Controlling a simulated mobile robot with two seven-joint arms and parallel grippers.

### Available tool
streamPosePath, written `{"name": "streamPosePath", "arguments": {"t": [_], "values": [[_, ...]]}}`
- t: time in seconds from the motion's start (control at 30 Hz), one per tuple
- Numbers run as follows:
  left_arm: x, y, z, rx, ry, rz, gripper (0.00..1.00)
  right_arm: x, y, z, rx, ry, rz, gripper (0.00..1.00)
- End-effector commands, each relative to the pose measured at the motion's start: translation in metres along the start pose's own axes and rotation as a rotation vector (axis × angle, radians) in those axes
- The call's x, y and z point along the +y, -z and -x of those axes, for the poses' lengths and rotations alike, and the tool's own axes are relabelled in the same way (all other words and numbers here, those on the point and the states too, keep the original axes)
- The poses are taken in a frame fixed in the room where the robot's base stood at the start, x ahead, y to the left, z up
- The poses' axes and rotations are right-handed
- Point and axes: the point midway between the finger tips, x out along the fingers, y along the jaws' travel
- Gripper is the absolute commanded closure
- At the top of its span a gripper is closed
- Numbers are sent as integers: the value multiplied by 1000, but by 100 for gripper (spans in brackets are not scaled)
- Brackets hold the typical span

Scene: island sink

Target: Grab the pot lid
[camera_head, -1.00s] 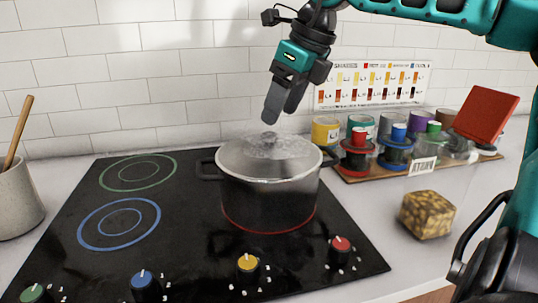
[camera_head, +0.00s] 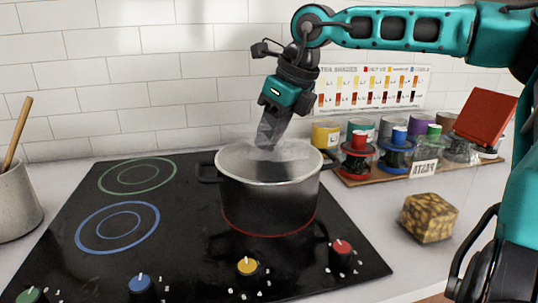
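The dark pot (camera_head: 268,205) stands on the red-ringed burner at the right of the black cooktop. Its clear pot lid (camera_head: 290,162) is hard to make out through steam, and it looks to be resting on the pot's rim. My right gripper (camera_head: 266,146) points down over the lid's middle, with its fingertips where the knob sits. The fingers hide the knob and overlap in this view, so I cannot tell if they are closed on it. My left gripper is not in view.
A wooden rack (camera_head: 375,175) with several coloured jars and spools stands right of the pot. A patterned yellow-brown block (camera_head: 428,217) lies on the counter. A grey utensil crock (camera_head: 15,205) is at the left. The left burners are clear.

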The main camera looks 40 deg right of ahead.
Motion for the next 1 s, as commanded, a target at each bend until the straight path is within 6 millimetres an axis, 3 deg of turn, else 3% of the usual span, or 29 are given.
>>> {"name": "streamPosePath", "arguments": {"t": [0.37,1.0], "values": [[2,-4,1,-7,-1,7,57,0,0,0,0,0,0,99],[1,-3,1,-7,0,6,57,0,-3,5,-3,2,0,100]]}}
